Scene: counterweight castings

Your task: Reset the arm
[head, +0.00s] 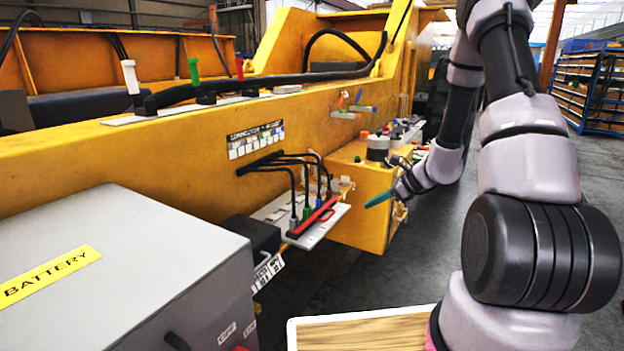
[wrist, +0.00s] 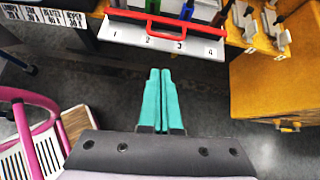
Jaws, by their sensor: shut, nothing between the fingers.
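My gripper (wrist: 161,100) has teal fingers that lie side by side, shut and empty, in the wrist view. In the head view my gripper (head: 379,198) is at the end of my arm, to the right of a connector panel. The fingers point left toward the yellow machine, apart from the panel as far as I can see. My arm (head: 520,150) comes down along the right side of the head view and bends back to the gripper.
The panel (wrist: 160,44) has numbered slots, a red bar (wrist: 165,20) and several plugs with cables. A grey battery box (head: 120,270) is at front left. A wooden-topped surface (head: 365,335) is at the bottom. Open floor lies right.

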